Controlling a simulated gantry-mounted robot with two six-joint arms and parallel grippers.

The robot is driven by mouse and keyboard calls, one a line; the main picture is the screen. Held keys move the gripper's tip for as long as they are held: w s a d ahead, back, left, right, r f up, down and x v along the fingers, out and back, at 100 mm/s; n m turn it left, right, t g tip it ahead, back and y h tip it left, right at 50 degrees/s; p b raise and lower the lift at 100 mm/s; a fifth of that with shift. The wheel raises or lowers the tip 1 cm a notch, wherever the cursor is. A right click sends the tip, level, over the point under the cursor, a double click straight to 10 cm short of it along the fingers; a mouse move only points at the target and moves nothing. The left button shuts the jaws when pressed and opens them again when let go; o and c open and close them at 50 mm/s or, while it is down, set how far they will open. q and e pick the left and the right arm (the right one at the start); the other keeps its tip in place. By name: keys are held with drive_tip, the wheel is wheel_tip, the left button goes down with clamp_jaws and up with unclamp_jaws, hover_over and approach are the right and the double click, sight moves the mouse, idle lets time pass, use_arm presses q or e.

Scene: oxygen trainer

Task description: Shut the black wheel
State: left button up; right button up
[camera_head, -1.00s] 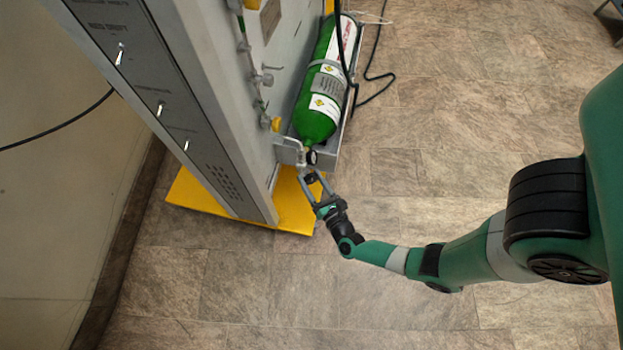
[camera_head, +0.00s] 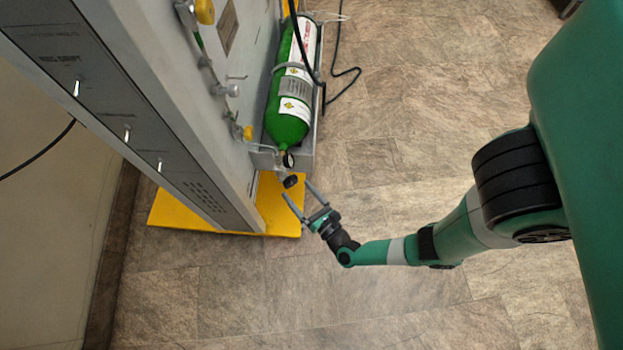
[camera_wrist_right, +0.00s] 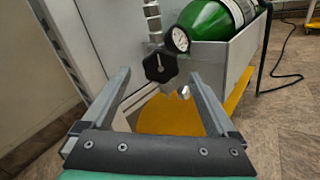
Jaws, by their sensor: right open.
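The black wheel (camera_head: 290,181) is a small lobed knob below the neck of the green cylinder (camera_head: 290,118), near a round gauge (camera_head: 288,160). In the right wrist view the black wheel (camera_wrist_right: 160,67) faces me, with a pale line on its front, left of and below the gauge (camera_wrist_right: 177,39). My right gripper (camera_head: 296,188) is open and empty. Its fingers point at the wheel, which lies just beyond the fingertips and looks clear of them. In the wrist view the wheel appears between the two fingers. My left gripper is not in view.
The cylinder lies in a grey metal tray (camera_wrist_right: 238,55) beside the tall grey panel (camera_head: 190,110). A yellow base plate (camera_head: 190,215) is under the panel. A black cable (camera_head: 345,72) runs beside the cylinder. The tiled floor (camera_head: 390,120) to the right is open.

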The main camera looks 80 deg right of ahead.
drive_tip(key=v, duration=0.7)
drive_tip(key=shift+p, duration=0.45)
drive_tip(key=shift+s, duration=0.1)
